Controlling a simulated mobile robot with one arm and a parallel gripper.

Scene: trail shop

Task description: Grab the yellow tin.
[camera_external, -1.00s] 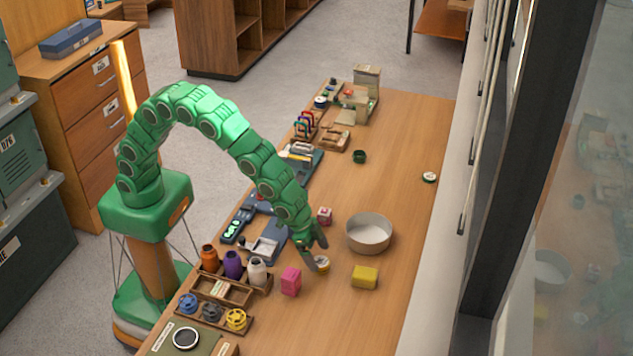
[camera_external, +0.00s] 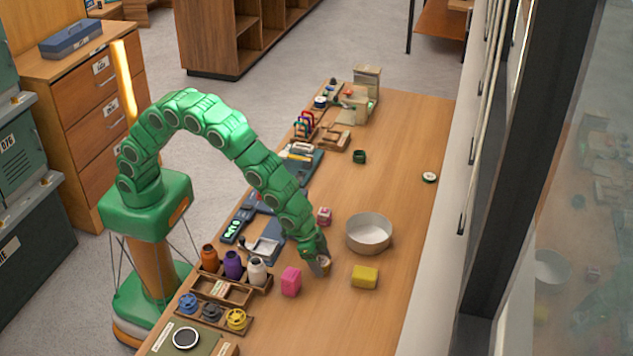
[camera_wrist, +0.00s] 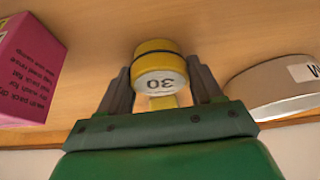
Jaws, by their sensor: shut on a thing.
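The yellow tin (camera_wrist: 155,58) is small and round, with a dark band and a pale face marked "30", upside down in the wrist view. My gripper (camera_wrist: 163,80) has one finger on each side of it and is shut on it. In the external view the tin (camera_external: 325,262) shows only in part at the fingertips of my gripper (camera_external: 322,266), low over the wooden table. I cannot tell whether it touches the table.
A pink box (camera_external: 290,281) stands to the left and a yellow block (camera_external: 364,276) to the right. Bottles in a wooden rack (camera_external: 233,265) stand farther left. The table's right side is mostly clear.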

